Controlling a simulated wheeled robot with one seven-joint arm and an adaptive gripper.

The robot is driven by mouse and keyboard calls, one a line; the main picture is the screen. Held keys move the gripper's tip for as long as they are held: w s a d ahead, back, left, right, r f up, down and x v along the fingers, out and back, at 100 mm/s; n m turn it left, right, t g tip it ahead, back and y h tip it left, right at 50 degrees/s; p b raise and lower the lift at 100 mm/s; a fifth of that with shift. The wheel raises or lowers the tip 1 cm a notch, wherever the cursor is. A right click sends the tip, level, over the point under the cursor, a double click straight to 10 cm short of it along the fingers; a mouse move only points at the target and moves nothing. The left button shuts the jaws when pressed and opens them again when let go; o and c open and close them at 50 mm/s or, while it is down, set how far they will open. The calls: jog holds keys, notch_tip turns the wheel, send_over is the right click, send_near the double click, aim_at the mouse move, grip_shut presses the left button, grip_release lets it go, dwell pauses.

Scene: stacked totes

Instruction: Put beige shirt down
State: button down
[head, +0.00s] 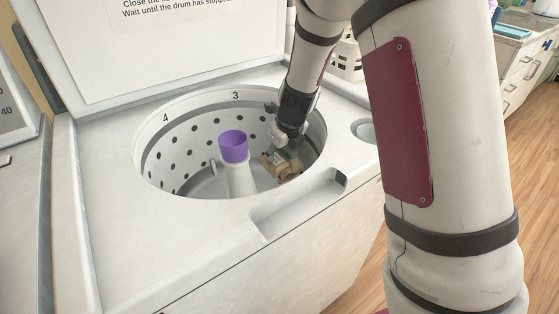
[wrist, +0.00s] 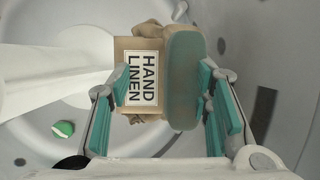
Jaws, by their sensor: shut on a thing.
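A beige bundle (head: 281,166) is low inside the washer drum, on the right of the central post. In the wrist view the tan bundle (wrist: 180,32) carries a white label reading HAND LINEN. I cannot make out a shirt's shape in it. My gripper (head: 285,152) reaches down into the drum and is shut on the bundle. Its teal finger pads show on both sides in the wrist view (wrist: 168,88). A rounded grey-green piece (wrist: 184,80) lies between the fingers, over the bundle's right part. Whether the bundle touches the drum floor is hidden.
The white drum wall (head: 180,148) with dark holes surrounds my gripper. The post with a purple top (head: 233,147) stands close on the left. A small green-and-white item (wrist: 63,128) lies on the drum floor. The raised lid (head: 170,45) stands behind.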

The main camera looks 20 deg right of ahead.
aim_at(280, 159)
jog(key=shift+f, duration=0.9)
jog(key=shift+f+b, duration=0.65)
jog(key=c, duration=0.7)
grip_release()
jog(key=shift+c, duration=0.2)
jog(key=shift+r, duration=0.15)
